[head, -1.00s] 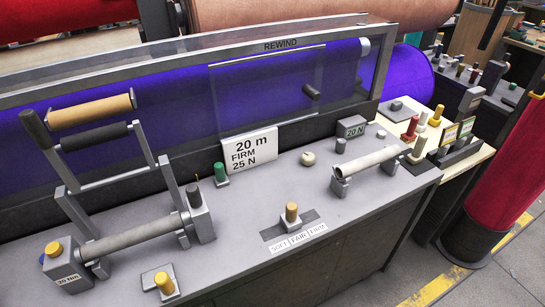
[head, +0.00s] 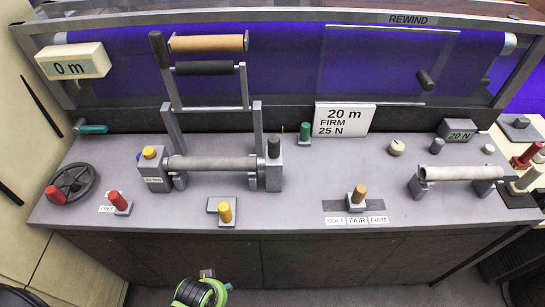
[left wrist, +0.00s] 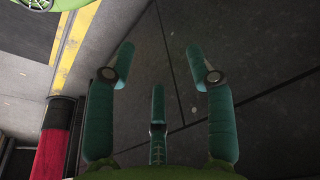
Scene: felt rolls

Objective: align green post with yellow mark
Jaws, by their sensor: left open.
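A short green post (head: 305,132) stands upright at the back of the grey bench, just left of the white sign reading 20 m FIRM 25 N. A thin orange-yellow upright sliver (head: 282,131) shows a little left of it; I cannot tell whether this is the yellow mark. The post appears apart from it. My left gripper (left wrist: 163,62) shows in the left wrist view, open and empty, its teal fingers spread above the grey floor, away from the bench. My right gripper is not in view.
The grey bench (head: 300,190) carries a roller between end blocks (head: 212,163), yellow-topped knobs (head: 225,212), a red-handled wheel (head: 71,184), a tension slider (head: 358,195) and a second roller (head: 460,173). A 0 m box (head: 72,61) hangs at left. Floor below is open.

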